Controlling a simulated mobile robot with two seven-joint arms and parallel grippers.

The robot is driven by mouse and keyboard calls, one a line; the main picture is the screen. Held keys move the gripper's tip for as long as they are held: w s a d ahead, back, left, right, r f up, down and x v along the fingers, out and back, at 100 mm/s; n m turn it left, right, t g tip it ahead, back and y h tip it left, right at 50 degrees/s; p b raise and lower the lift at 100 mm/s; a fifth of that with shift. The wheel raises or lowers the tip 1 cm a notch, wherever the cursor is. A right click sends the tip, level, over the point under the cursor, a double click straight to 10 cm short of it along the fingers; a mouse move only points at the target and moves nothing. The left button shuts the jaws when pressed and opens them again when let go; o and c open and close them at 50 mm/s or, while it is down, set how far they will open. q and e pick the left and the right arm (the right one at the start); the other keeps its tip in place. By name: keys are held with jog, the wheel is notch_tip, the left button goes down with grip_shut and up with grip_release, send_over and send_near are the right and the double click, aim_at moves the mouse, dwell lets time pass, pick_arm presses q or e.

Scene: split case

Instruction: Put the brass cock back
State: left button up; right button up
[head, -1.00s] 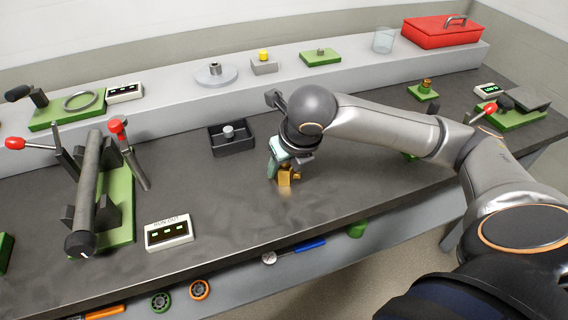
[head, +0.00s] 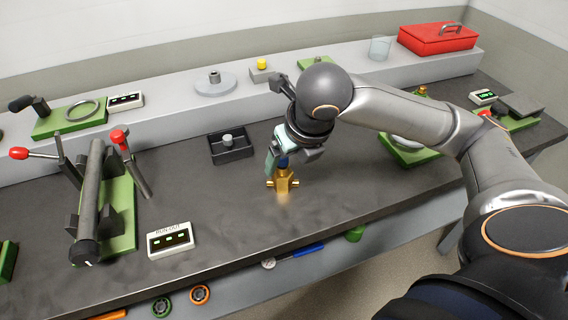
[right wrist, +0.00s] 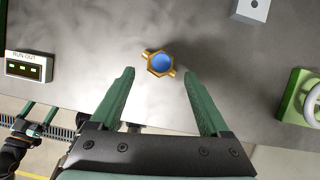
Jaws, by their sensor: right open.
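The brass cock (head: 283,183) stands upright on the dark bench near the middle of the head view, with side ports and a blue top. In the right wrist view the cock (right wrist: 153,67) shows from above as a brass hexagon around a blue round face. My right gripper (head: 279,158) is just above it in the head view, pointing down. In the right wrist view its green fingers (right wrist: 159,78) are wide apart and empty, with the cock in line with the gap, just beyond the tips.
A black tray (head: 213,150) with a grey peg stands behind the cock. A white run-out box (head: 170,250) and a green fixture with a bar and red-knobbed levers (head: 121,215) are at left. A green fixture with a ring (head: 408,155) is under my right forearm. The front centre is clear.

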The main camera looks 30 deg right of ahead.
pick_arm(q)
jog(key=shift+s+a+p, duration=0.4)
jog(key=shift+s+p, duration=0.1)
jog(key=shift+s, duration=0.2)
pick_arm(e)
jog(key=v, duration=0.5)
pick_arm(q)
jog(key=shift+w, duration=0.1)
